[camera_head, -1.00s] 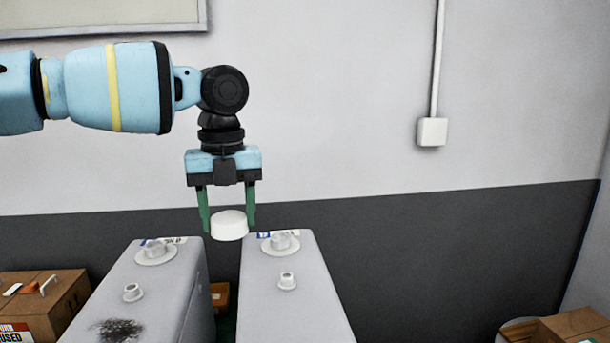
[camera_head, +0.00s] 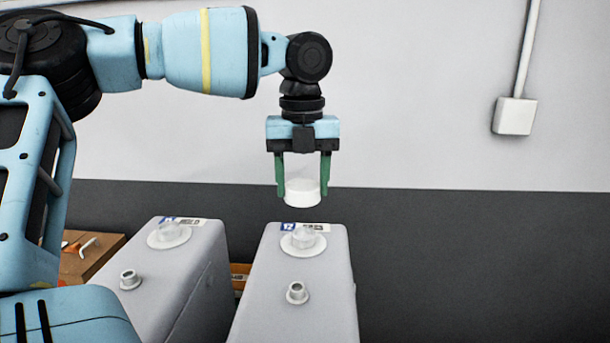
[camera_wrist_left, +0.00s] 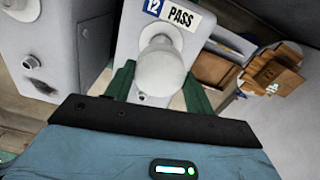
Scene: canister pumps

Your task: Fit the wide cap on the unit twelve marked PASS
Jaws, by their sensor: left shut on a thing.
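My left gripper (camera_head: 303,188) is shut on a white round wide cap (camera_head: 302,193). It holds the cap in the air above the far end of unit twelve (camera_head: 293,270), a grey box-shaped unit with a blue 12 label (camera_head: 303,227). In the left wrist view the label reads 12 PASS (camera_wrist_left: 170,16), and the cap (camera_wrist_left: 160,70) sits between the green fingers. Unit twelve has a wide round neck (camera_head: 303,241) near the label and a narrow neck (camera_head: 297,292) nearer me. The cap is apart from the wide neck. My right gripper is not in view.
A similar grey unit (camera_head: 165,265) stands close on the left, with a wide neck and a narrow neck. A cardboard box (camera_head: 92,252) with orange and white items lies beyond it. The wall is behind, with a white socket box (camera_head: 514,116).

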